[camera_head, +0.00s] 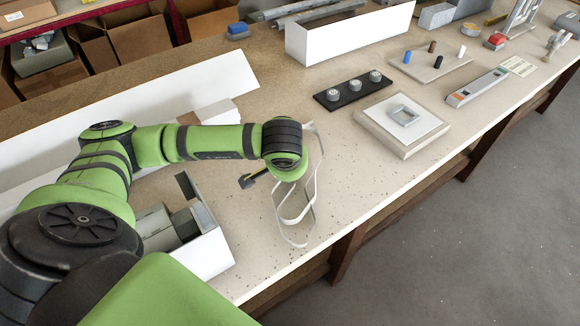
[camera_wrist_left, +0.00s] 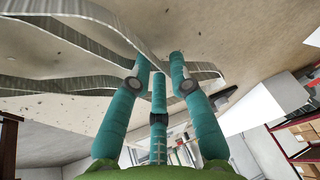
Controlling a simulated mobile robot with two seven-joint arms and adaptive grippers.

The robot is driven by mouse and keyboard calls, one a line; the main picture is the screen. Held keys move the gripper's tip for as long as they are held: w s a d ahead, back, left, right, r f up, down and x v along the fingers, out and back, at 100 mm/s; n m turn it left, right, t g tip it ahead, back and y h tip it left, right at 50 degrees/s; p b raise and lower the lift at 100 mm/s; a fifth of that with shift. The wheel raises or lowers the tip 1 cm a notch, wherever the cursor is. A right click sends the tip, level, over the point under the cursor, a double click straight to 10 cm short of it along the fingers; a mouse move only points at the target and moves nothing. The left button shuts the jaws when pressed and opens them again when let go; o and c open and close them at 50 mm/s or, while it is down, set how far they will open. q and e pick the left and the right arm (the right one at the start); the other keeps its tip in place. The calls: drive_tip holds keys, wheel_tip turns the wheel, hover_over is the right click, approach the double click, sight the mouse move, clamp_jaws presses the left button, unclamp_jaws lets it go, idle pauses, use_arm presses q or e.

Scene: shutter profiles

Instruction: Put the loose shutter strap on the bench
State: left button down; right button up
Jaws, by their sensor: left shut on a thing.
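The shutter strap (camera_head: 281,213) is a thin pale grey band, looped and bent. In the head view it hangs below and beside my left wrist, over the front part of the bench (camera_head: 235,275). In the left wrist view the strap (camera_wrist_left: 60,84) runs in several ribbed folds across the upper left and passes by the fingertips. My left gripper (camera_wrist_left: 158,65) has teal fingers closed on the strap. In the head view its fingers are mostly hidden under the wrist. I cannot tell whether the strap's lowest fold touches the bench. My right gripper is not in view.
A white open box (camera_head: 205,262) with grey parts stands left of the strap. The bench's front edge is close.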

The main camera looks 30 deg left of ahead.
use_arm(q)
drive_tip(key=shift+f, duration=0.1)
drive_tip(key=c, duration=1.1)
unclamp_jaws()
drive_tip(key=shift+c, duration=0.2)
drive_tip(key=shift+r, duration=0.25)
drive_tip(key=b+v, duration=0.2)
drive_tip(key=v, duration=1)
drive_tip(key=shift+f, duration=0.1)
